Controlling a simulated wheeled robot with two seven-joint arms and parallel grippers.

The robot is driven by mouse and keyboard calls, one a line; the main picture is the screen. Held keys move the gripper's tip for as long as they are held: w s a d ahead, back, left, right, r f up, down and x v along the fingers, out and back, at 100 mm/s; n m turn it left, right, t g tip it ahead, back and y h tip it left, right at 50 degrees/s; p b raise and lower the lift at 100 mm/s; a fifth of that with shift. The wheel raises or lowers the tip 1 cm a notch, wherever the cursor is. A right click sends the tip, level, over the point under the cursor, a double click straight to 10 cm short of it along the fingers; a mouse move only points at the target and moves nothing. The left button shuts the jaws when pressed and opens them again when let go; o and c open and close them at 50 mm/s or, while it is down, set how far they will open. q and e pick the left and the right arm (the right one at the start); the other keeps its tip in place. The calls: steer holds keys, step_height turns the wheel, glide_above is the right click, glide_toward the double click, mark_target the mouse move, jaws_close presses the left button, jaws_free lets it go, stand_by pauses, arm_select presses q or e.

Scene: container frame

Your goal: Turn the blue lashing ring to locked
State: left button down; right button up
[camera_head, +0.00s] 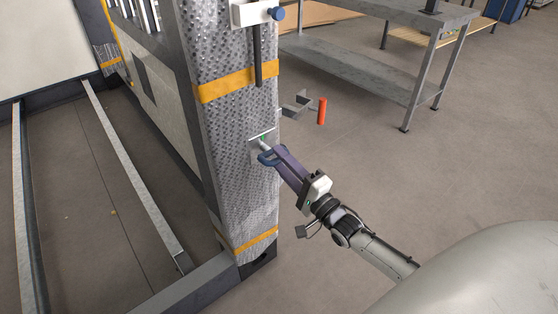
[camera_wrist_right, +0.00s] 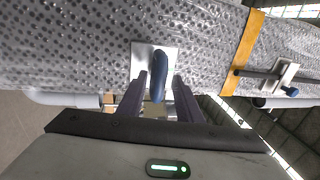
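The blue lashing ring (camera_head: 267,157) sits on a small pale metal plate (camera_head: 257,148) on the post's face. A small green mark shows on the plate. In the right wrist view the ring (camera_wrist_right: 159,70) stands out from its plate (camera_wrist_right: 140,58), lengthwise between my fingers. My right gripper (camera_head: 277,157) is at the ring, with its dark purple fingers on either side. In the wrist view the right gripper (camera_wrist_right: 160,86) looks open, with narrow gaps between the fingers and the ring. Contact is not clear. My left gripper is not in view.
The dimpled metal post (camera_head: 230,120) has yellow bands. Above is a white latch block (camera_head: 250,13) with a blue knob and a dark bar. A bracket with an orange handle (camera_head: 322,111) juts out to the right. A grey workbench (camera_head: 390,55) stands behind; floor to the right is clear.

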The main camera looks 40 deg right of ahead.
steer(key=shift+w+r, duration=0.1)
steer(key=shift+w, duration=0.45)
steer(key=shift+r, duration=0.1)
jaws_close()
